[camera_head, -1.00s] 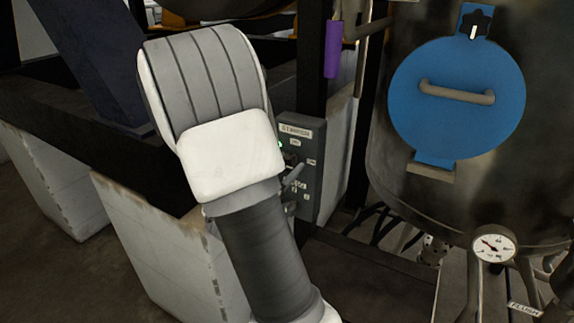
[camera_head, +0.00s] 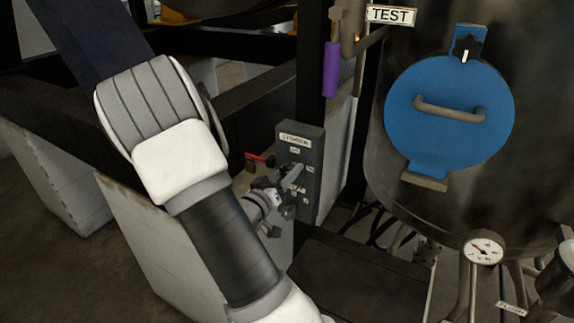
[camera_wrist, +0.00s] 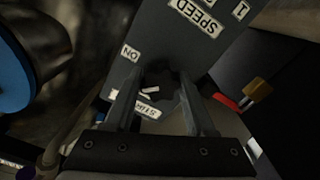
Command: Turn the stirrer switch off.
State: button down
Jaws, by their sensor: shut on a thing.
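The grey stirrer panel (camera_head: 313,148) is fixed to a dark post, with a "STIRRER" label at its top. In the wrist view the panel (camera_wrist: 160,35) fills the upper middle, with "SPEED" and "ON" labels and a partly hidden label behind my fingers. The stirrer switch (camera_wrist: 160,88) is a dark knob with a pale mark, between my two fingers. My gripper (camera_wrist: 158,78) is shut on it. In the head view my gripper (camera_head: 288,180) is at the panel's front face and hides part of it, so the knob's setting is hard to read there.
A vessel with a blue round hatch (camera_head: 450,95) stands to the right, with a gauge (camera_head: 484,250) below. A purple-sleeved handle (camera_head: 331,70) hangs above the panel. A red lever (camera_head: 260,158) is left of it. Pale blocks (camera_head: 140,245) and dark beams stand at left.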

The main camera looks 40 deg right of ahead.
jog(key=n+p, duration=0.4)
jog(key=n, duration=0.1)
jog(key=shift+r+n, duration=0.15)
jog(key=shift+n, duration=0.15)
jog(key=shift+n+p, duration=1.1)
jog(key=shift+n, duration=0.8)
jog(key=shift+c, duration=1.2)
grip_release()
jog(key=b+v, duration=0.1)
jog(key=v, duration=1.6)
jog(key=shift+a+b, duration=0.2)
jog(key=shift+b, duration=0.2)
